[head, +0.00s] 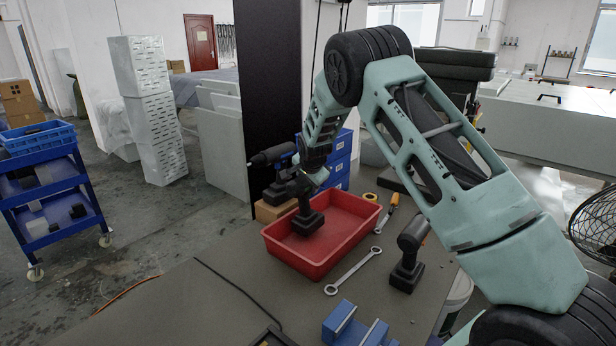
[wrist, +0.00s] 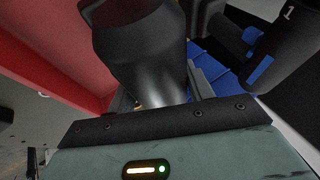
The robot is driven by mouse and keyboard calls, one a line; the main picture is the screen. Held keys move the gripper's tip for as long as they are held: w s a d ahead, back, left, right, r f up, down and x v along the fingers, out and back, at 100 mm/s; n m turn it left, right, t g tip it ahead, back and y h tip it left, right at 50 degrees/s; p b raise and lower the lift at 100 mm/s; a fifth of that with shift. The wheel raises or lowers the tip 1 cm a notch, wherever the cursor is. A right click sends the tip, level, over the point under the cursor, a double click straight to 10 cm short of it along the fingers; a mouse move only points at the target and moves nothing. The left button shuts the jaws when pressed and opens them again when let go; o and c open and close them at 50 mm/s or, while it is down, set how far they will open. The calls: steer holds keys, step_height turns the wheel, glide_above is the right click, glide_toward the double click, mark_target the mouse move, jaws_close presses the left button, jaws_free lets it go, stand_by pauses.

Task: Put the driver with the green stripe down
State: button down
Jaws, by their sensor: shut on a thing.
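My gripper (head: 306,178) is above the far left part of the red tray (head: 350,238). It is shut on a dark driver, whose smooth grey-black part (wrist: 150,60) fills the space between the fingers in the wrist view. In the head view dark driver shapes overlap here: a body with a blue patch (head: 272,156) points left, and a dark base (head: 308,222) sits low over the tray floor. I cannot tell whether the base touches the floor. No green stripe shows. Another dark driver (head: 408,258) stands upright on the table right of the tray.
A wrench (head: 352,272) lies in front of the tray. An orange-handled tool (head: 388,212) and a yellow tape roll (head: 371,197) are at its right. Blue blocks (head: 345,322) are at the table's front. Blue drawers (head: 340,160) stand behind. The table's left part is mostly clear.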

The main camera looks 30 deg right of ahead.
steer(key=shift+w+f+p, duration=0.1)
steer(key=shift+f+p, duration=0.2)
steer(key=shift+f, duration=1.2)
steer(key=c, duration=0.6)
jaws_free()
steer(key=shift+f, duration=0.1)
steer(key=b+v, duration=0.2)
steer(key=v, duration=1)
